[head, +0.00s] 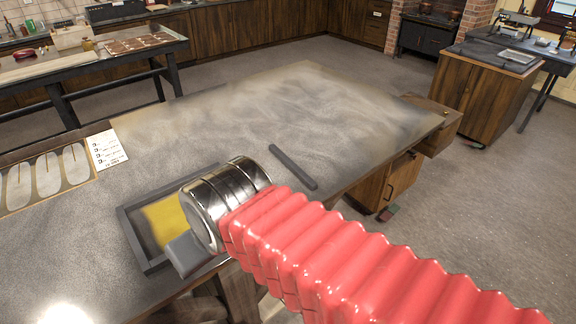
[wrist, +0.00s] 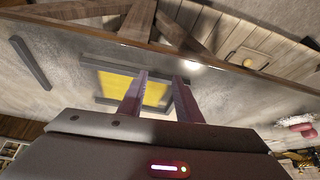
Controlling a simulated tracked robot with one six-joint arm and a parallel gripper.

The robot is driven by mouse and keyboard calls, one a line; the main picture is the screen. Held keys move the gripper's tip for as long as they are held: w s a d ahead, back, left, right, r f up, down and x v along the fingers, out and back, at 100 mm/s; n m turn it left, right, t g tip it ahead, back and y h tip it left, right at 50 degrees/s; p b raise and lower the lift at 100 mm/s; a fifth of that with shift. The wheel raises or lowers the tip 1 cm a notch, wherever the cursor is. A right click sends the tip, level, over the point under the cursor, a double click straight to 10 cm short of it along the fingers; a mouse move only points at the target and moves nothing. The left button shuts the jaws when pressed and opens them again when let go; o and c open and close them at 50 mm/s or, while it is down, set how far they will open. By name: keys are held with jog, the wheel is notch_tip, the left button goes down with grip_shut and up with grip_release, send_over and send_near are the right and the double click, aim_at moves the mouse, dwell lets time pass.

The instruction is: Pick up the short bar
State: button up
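The short bar (head: 293,167) is a dark grey, straight stick lying flat on the worktable, right of my silver wrist in the head view. It also shows at the left of the wrist view (wrist: 30,62). My gripper (wrist: 162,77) is open and empty, its two fingers apart with the yellow area showing between them. In the head view only a grey part of my gripper (head: 187,255) shows, over the tray's front part. My gripper is well away from the bar and not touching it. The fingertips are hidden in the head view.
A dark-framed tray (head: 134,236) with a yellow floor (head: 165,222) lies on the worktable (head: 225,115). A white card (head: 106,150) and a board with pale oval shapes (head: 47,180) lie at left. The table is clear around the bar, which is near the right edge.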

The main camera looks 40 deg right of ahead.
jog(key=shift+o, duration=0.4)
jog(key=shift+o, duration=0.5)
jog(key=shift+w+d, duration=0.1)
jog(key=shift+d, duration=0.05)
jog(key=w+d+r+m+t+h, duration=0.15)
jog(key=w+d+h, duration=0.3)
jog(key=d, duration=0.95)
jog(key=w+d+m+t+h, duration=0.25)
jog(key=w+d, duration=0.35)
jog(key=d, duration=0.8)
jog(key=s+d+f+t+y, duration=0.1)
jog(key=s+d+f, duration=0.1)
jog(key=s+d+f+n+t+y, duration=0.1)
jog(key=s+d+f, duration=0.1)
jog(key=d+f, duration=0.1)
jog(key=s+d+f+t+y, duration=0.1)
jog(key=s+d+f, duration=0.1)
jog(key=d, duration=0.1)
jog(key=shift+s+d+f+n+y, duration=0.2)
jog(key=shift+d+f+n+y, duration=0.05)
jog(key=shift+f+n+y, duration=0.15)
jog(key=shift+s+a+f+t, duration=0.2)
jog(key=shift+s+f+t, duration=0.05)
jog(key=shift+s+t, duration=0.15)
jog(key=shift+y, duration=0.3)
